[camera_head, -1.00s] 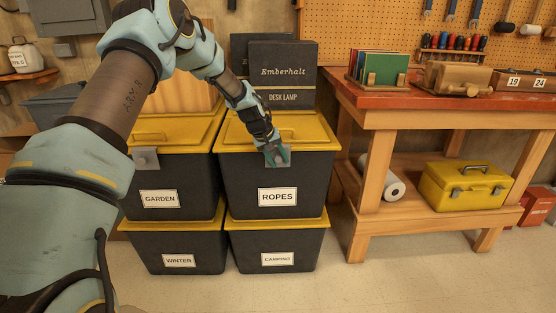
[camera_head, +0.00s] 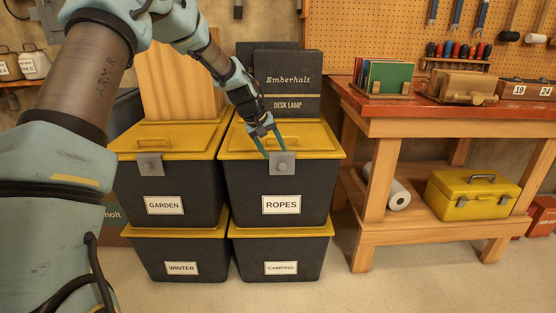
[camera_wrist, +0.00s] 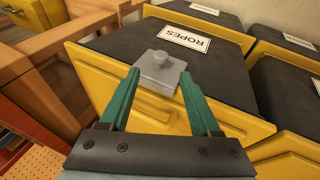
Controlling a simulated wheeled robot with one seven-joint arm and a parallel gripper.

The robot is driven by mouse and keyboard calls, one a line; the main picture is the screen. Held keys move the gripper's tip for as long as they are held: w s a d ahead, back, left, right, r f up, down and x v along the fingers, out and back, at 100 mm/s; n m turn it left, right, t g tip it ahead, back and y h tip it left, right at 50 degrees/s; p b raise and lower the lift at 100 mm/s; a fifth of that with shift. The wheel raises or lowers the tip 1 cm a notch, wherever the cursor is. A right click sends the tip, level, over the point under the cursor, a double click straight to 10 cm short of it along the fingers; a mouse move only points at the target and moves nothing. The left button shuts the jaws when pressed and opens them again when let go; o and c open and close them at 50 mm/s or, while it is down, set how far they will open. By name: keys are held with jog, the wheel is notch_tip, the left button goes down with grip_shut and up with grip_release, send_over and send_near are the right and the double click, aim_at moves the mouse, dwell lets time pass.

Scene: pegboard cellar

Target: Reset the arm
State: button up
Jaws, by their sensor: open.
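My gripper (camera_head: 266,143) is open and empty, just above the front edge of the yellow lid (camera_head: 310,141) of the ROPES bin (camera_head: 245,203). In the wrist view, the teal fingers of my gripper (camera_wrist: 160,98) are spread apart. The grey latch (camera_wrist: 159,72) of the ROPES bin lies beyond the fingertips and between them in that view. In the head view the grey latch (camera_head: 282,164) hangs on the bin's front, below the fingertips. The lid looks closed.
The GARDEN bin (camera_head: 140,190) stands close on the left, on the WINTER bin (camera_head: 155,258). The Emberhalt box (camera_head: 287,82) and a wooden board (camera_head: 180,85) rise behind the lids. A workbench (camera_head: 440,125) stands right, with a yellow toolbox (camera_head: 468,197) below. Floor in front is clear.

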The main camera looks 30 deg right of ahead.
jog(key=shift+v, duration=0.8)
jog(key=s+a+y, duration=0.2)
jog(key=a, duration=1.2)
jog(key=s+a+n+y, duration=0.1)
jog(key=s+a, duration=0.5)
jog(key=a, duration=0.3)
jog(key=s+a+r+n+y, duration=0.1)
jog(key=s+a, duration=0.4)
jog(key=a, duration=0.3)
jog(key=s+a+n+y, duration=0.1)
jog(key=s+a, duration=0.5)
jog(key=a, duration=0.3)
notch_tip(320, 180, up, 13)
jog(key=p, duration=1.2)
jog(key=shift+s+a+f, duration=0.15)
jog(key=shift+s+a, duration=0.25)
jog(key=shift+s, duration=0.05)
